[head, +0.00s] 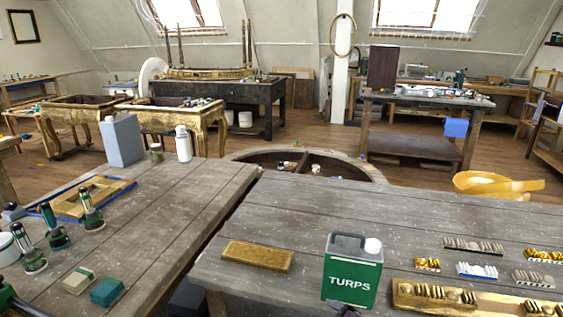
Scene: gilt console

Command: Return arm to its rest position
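The can stands upright on the right wooden table (330,205). A dark, green-marked shape (12,300) is cut off at the lower left corner, and I cannot tell what it is.
A gap separates the tables.

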